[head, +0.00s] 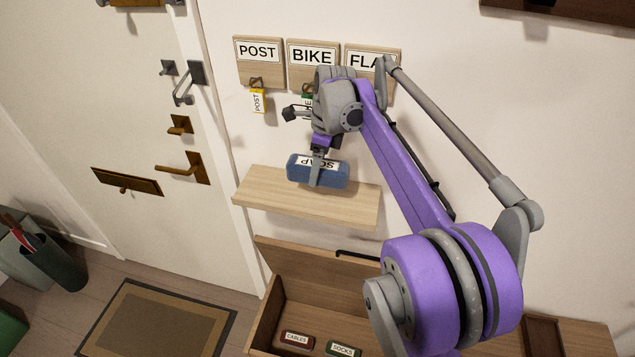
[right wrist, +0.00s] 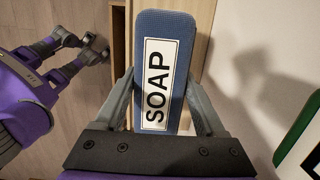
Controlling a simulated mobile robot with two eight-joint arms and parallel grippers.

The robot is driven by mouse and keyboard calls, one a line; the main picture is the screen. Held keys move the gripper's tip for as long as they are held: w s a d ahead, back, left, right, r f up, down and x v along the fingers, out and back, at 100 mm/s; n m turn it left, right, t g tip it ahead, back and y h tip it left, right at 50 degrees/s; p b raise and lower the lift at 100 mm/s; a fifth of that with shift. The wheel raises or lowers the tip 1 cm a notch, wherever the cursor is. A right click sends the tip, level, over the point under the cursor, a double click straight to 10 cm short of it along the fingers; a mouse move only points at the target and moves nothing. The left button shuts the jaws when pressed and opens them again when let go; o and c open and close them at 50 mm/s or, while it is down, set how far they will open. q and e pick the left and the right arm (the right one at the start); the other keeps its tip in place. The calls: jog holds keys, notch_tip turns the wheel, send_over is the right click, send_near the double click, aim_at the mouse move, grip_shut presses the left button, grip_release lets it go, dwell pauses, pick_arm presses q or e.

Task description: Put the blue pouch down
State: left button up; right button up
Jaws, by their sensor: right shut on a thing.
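The blue pouch (head: 333,174) with a white SOAP label is in the head view, at the wooden wall shelf (head: 300,208). It overlaps the back part of the shelf top in the picture; I cannot tell whether it touches the shelf. My right gripper (head: 316,178) reaches down from above and is shut on the pouch. In the right wrist view the pouch (right wrist: 178,33) sits between the two grey fingers (right wrist: 165,98), its label facing the camera. Other parts of my body show at the left there; I make out no left gripper.
Above the shelf are wooden plaques marked POST (head: 258,72), BIKE (head: 312,66) and one partly hidden by my arm. A yellow POST tag (head: 258,101) hangs there. Below is an open wooden box (head: 267,312) holding CABLES (head: 297,339) and SOCKS (head: 343,349) pouches. The shelf's front is bare.

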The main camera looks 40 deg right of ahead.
jog(key=f, duration=0.2)
jog(key=shift+s+a+f, duration=0.15)
jog(key=shift+a+f, duration=0.05)
jog(key=shift+f, duration=0.2)
jog(key=shift+d+f, duration=0.2)
jog(key=shift+f, duration=1.55)
jog(key=shift+f, duration=0.2)
jog(key=o, duration=1.5)
jog(key=shift+r, duration=0.1)
